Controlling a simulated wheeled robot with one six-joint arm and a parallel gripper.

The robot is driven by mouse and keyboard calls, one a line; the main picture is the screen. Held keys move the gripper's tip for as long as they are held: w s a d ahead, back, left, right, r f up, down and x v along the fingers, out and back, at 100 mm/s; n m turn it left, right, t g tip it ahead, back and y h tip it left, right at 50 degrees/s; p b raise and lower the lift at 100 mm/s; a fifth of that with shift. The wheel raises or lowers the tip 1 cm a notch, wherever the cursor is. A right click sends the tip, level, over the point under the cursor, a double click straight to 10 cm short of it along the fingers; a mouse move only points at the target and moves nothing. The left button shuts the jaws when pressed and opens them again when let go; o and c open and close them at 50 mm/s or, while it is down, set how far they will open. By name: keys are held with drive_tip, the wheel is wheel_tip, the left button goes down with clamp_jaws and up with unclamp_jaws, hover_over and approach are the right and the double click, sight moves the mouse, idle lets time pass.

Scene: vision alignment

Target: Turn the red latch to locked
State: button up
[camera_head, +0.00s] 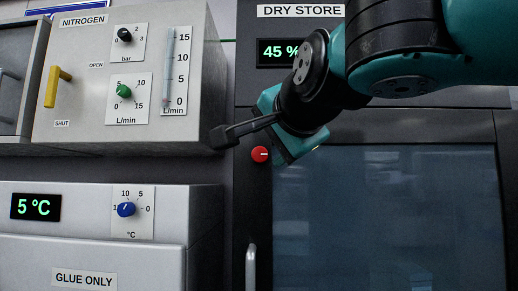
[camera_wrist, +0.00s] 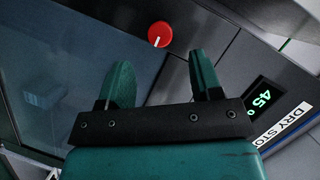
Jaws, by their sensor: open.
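The red latch (camera_head: 260,154) is a small round knob with a white line, on the dark frame at the upper left of the dry store's glass door (camera_head: 390,220). In the head view its line points right, toward the glass. In the wrist view the latch (camera_wrist: 160,34) shows whole, beyond the gap between my fingertips, apart from both. My gripper (camera_wrist: 161,60) is open and empty, with two teal fingers spread. In the head view my gripper (camera_head: 279,130) is just above and right of the latch, its fingers partly hidden by my wrist.
A dry store display (camera_head: 279,52) reads 45 %. At left are a nitrogen panel with a yellow handle (camera_head: 52,87), black knob (camera_head: 124,35) and green knob (camera_head: 123,91), and a fridge with a blue knob (camera_head: 126,209). A vertical door handle (camera_head: 251,268) stands below the latch.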

sight(260, 154)
drive_tip(key=p+x, duration=0.1)
drive_tip(key=x, duration=0.6)
drive_tip(key=shift+w+a+f+p, duration=0.1)
drive_tip(key=shift+w+p, duration=0.1)
drive_tip(key=shift+p, duration=0.2)
drive_tip(key=c, duration=0.9)
